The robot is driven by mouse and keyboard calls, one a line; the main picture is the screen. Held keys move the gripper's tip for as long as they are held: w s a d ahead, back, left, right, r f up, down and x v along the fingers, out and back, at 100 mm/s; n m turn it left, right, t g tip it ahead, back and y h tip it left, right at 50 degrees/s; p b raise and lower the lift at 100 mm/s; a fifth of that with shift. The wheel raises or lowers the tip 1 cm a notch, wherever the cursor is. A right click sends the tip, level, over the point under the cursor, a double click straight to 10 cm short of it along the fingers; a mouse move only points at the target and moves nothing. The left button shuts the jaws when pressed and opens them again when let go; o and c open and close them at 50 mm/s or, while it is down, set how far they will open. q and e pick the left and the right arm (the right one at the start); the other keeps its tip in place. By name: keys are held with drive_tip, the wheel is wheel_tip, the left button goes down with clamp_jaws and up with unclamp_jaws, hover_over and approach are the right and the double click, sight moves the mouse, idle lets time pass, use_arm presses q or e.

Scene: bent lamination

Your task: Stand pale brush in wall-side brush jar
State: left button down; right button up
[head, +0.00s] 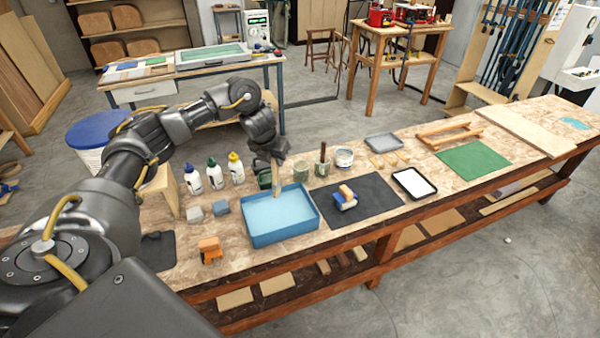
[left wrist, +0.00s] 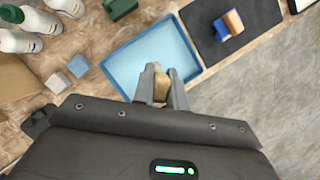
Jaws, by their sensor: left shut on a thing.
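My left gripper (head: 272,160) is shut on the pale brush (head: 276,184), which points down above the back rim of the blue tray (head: 283,232). In the left wrist view the gripper (left wrist: 160,84) has a pale tan piece (left wrist: 160,88) of it between the fingers, over the tray (left wrist: 120,66). A dark green container (head: 264,178) stands just behind the brush, partly hidden. A grey-green jar (head: 302,172) stands to the right. Another jar (head: 322,168) beside it has a dark brown handle standing up in it. I cannot tell which is the wall-side jar. My right gripper is out of view.
Several white bottles (head: 215,174) stand behind the tray at left. A white tub (head: 344,157) is right of the jars. A blue-and-orange block (head: 345,198) lies on a black mat (head: 375,198). Small grey blocks (head: 220,208) and an orange block (head: 210,248) lie left of the tray.

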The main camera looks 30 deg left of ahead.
use_arm(q)
drive_tip(key=s+d+f+n+g+y+b, duration=0.1)
drive_tip(key=s+d+f+n+g, duration=0.25)
drive_tip(key=d+n, duration=0.6)
drive_tip(key=s+d+f+n+g+y+b, duration=0.1)
drive_tip(key=s+d+f+n+g+y, duration=0.2)
drive_tip(key=n, duration=1.1)
drive_tip(key=s+d+f+n+g+h+b, duration=0.1)
drive_tip(key=s+d+f+n+h+b, duration=0.1)
drive_tip(key=s+d+f+n+b, duration=0.3)
drive_tip(key=s+d+f+n+g+h+b, duration=0.1)
drive_tip(key=s+d+f+n+b, duration=0.3)
drive_tip(key=s+f, duration=0.5)
drive_tip(key=s+d+n+h, duration=0.1)
drive_tip(key=s+d, duration=0.1)
drive_tip(key=s, duration=0.2)
drive_tip(key=shift+s+d+g+h+b, duration=0.2)
drive_tip(key=shift+s+g+h+b, duration=0.1)
drive_tip(key=shift+g+h+b, duration=0.1)
